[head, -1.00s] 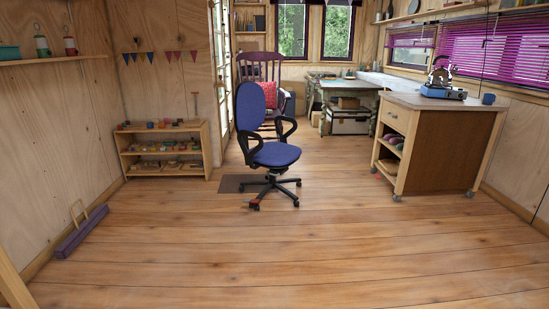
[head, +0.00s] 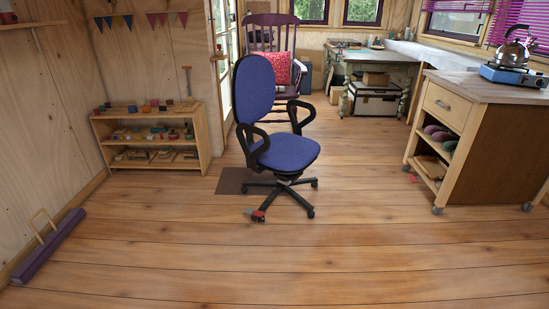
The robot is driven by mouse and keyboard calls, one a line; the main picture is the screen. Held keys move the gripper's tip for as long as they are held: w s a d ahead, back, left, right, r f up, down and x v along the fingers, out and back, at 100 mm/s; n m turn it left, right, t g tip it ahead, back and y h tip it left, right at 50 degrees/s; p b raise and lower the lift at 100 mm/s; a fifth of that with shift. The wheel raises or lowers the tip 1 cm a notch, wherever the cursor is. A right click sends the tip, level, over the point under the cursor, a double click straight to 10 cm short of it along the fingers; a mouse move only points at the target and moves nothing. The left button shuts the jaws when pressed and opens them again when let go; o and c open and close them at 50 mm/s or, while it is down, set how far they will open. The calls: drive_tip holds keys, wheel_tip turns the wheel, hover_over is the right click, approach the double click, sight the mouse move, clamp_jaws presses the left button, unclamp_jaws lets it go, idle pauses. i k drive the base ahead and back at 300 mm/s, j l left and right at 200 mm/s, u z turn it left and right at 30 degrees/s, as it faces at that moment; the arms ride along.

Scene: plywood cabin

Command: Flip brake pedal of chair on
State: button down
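A blue office chair (head: 284,151) with black armrests stands upright near the middle of the head view. Its black star base (head: 283,187) rests on the plank floor. A small red brake pedal (head: 258,215) shows at the caster on the front leg of the base, low and close to the floor. Whether the pedal is up or down is too small to tell. My gripper is not in the head view.
A wooden shelf (head: 205,142) with small items stands left of the chair. A wheeled wooden cabinet (head: 493,150) stands at right. A purple bar (head: 45,248) lies by the left wall. A dark mat (head: 232,181) lies behind the chair. The front floor is clear.

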sight(248, 211)
drive_tip(key=i, duration=1.85)
drive_tip(key=i+l+u, duration=0.1)
drive_tip(key=i+u, duration=0.35)
drive_tip(key=i+l+u, duration=0.35)
drive_tip(key=i+u, duration=0.15)
drive_tip(key=i+l+u, duration=0.9)
drive_tip(key=l, duration=0.3)
